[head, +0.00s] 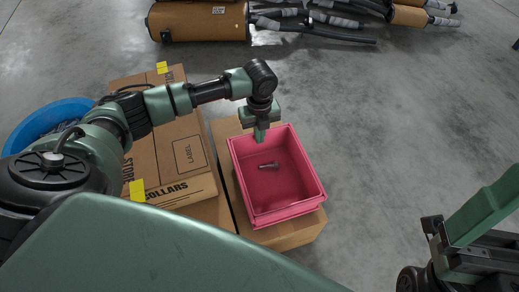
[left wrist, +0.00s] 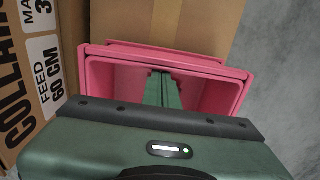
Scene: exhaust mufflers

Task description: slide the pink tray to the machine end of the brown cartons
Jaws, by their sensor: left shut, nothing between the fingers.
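The pink tray (head: 240,175) sits on brown cartons (head: 290,237), tilted slightly in the picture and partly over their right side. It also shows in the left wrist view (left wrist: 100,85). A small dark grey metal part (head: 268,165) lies in it. My left gripper (head: 260,135) is shut and empty, pointing down at the tray's far left wall. In the left wrist view its fingers (left wrist: 163,90) reach down over the tray; whether they touch the wall I cannot tell. My right gripper cannot be made out.
A larger labelled carton (head: 190,155) with yellow tape stands directly left of the tray. A blue round tub (head: 50,118) is beyond it. Brown mufflers with black pipes (head: 198,22) lie at the back.

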